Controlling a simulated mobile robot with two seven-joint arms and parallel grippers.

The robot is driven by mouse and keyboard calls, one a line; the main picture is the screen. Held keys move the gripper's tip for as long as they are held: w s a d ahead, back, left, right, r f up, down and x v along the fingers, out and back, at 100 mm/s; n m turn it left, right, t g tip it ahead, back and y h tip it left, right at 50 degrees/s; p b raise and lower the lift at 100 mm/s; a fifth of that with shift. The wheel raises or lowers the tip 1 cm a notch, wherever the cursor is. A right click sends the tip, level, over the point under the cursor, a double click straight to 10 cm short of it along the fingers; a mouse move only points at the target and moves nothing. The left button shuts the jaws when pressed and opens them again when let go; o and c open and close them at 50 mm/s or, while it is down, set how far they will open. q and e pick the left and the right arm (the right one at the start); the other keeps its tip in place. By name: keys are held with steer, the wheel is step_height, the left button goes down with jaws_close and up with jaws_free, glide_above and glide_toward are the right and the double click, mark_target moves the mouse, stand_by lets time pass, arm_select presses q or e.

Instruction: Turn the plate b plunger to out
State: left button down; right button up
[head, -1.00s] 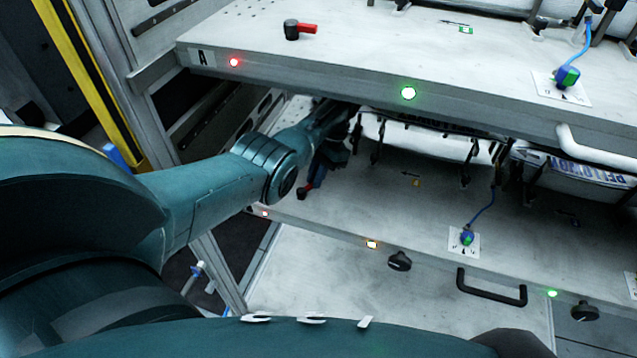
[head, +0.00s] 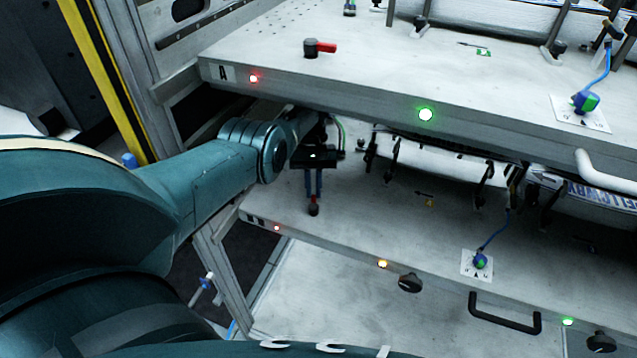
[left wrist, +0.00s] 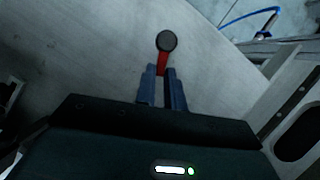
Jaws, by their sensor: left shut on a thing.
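The plate b plunger (head: 313,209) is a black round knob with a short red lever, near the left front of the lower plate (head: 385,215). My left gripper (head: 313,195) reaches in under the upper plate with its fingers pointing down the picture at the plunger. In the left wrist view, the plunger's black cap (left wrist: 166,41) lies just beyond the fingertips. The red lever (left wrist: 162,64) runs back from it between the fingers of my left gripper (left wrist: 161,72), which are shut on it. The lever's inner end is hidden between the fingers. My right gripper is not in view.
The upper plate, marked A (head: 224,72), overhangs my left wrist closely. It carries a like plunger (head: 318,48) with its red lever pointing right. White rolls on black brackets (head: 440,155) stand behind on the lower plate. A black handle (head: 503,312) juts out in front.

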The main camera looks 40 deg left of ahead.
mark_target(307, 206)
arm_select(q)
steer(key=n+p, duration=0.1)
steer(key=s+a+n+p, duration=0.1)
steer(key=shift+r+n+t+h, duration=0.2)
steer(key=shift+n+t+h, duration=0.1)
steer(key=shift+n+t, duration=0.1)
steer(key=shift+s+a+f+n+t+h+p, duration=0.15)
steer(key=shift+s+n+t+p, duration=0.1)
steer(key=shift+n, duration=0.5)
steer(key=shift+s+a+r+n+t+h+p, duration=0.1)
steer(key=shift+s+n+t+p, duration=0.15)
steer(key=shift+n, duration=0.45)
steer(key=shift+s+a+f+n+t+h+p, duration=0.15)
steer(key=shift+n+t, duration=0.15)
steer(key=shift+n, duration=0.45)
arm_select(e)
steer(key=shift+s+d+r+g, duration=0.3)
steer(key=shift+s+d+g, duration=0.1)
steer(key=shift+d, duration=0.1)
arm_select(q)
steer(key=shift+s, duration=0.1)
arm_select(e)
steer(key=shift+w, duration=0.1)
arm_select(q)
steer(key=c, duration=1.5)
jaws_free()
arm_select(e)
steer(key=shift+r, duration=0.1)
